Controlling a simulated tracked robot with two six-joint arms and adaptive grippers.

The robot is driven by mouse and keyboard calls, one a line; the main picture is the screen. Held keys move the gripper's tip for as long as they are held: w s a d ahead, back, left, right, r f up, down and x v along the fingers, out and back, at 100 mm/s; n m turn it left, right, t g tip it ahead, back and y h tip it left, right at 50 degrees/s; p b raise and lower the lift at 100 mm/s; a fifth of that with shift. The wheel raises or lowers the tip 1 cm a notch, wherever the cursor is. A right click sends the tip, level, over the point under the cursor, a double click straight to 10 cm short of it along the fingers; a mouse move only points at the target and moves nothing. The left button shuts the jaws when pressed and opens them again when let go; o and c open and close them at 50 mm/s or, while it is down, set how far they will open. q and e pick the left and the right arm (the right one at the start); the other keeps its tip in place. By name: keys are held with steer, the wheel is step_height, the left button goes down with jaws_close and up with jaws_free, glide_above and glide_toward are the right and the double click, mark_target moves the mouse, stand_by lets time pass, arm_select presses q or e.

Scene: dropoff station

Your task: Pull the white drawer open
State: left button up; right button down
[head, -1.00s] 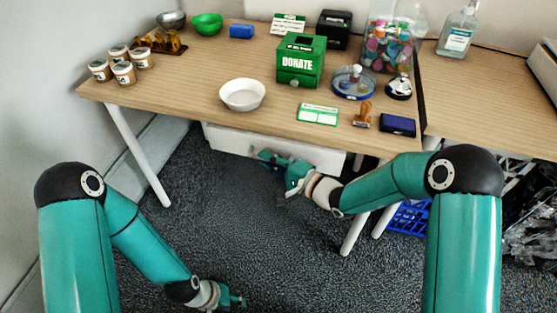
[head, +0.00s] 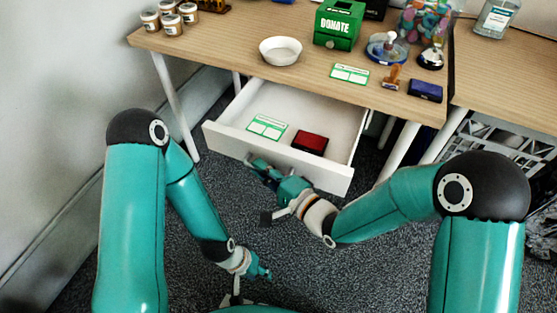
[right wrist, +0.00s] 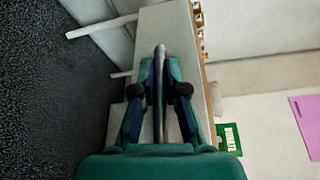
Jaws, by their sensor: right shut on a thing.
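The white drawer (head: 320,176) is pulled out from under the wooden table, its inside showing. A green-and-white card (head: 267,127) and a dark red box (head: 310,142) lie in it. My right gripper (head: 258,167) is at the drawer's front face, left of its middle. In the right wrist view its fingers are shut on a grey bar handle (right wrist: 160,62); the handle is mostly hidden in the head view. My left gripper (head: 262,273) hangs low over the carpet, apart from the drawer; its finger opening is too small to make out.
The tabletop (head: 220,48) above holds a white bowl (head: 281,50), a green donation box (head: 338,25), a stamp (head: 391,77) and a blue ink pad (head: 425,90). Table legs stand on either side of the drawer. The carpet in front is clear.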

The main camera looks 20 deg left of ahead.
steer(key=shift+s+d+f, duration=0.1)
steer(key=shift+s+f, duration=0.25)
steer(key=shift+s, duration=0.2)
steer(key=shift+d+h, duration=0.1)
steer(key=shift+h, duration=0.2)
steer(key=c, duration=1.3)
jaws_free()
steer(key=shift+w, duration=0.1)
steer(key=shift+o, duration=0.5)
steer(key=shift+r, duration=0.2)
steer(key=v, duration=0.7)
steer(key=shift+d, duration=0.25)
steer(key=shift+f, duration=0.2)
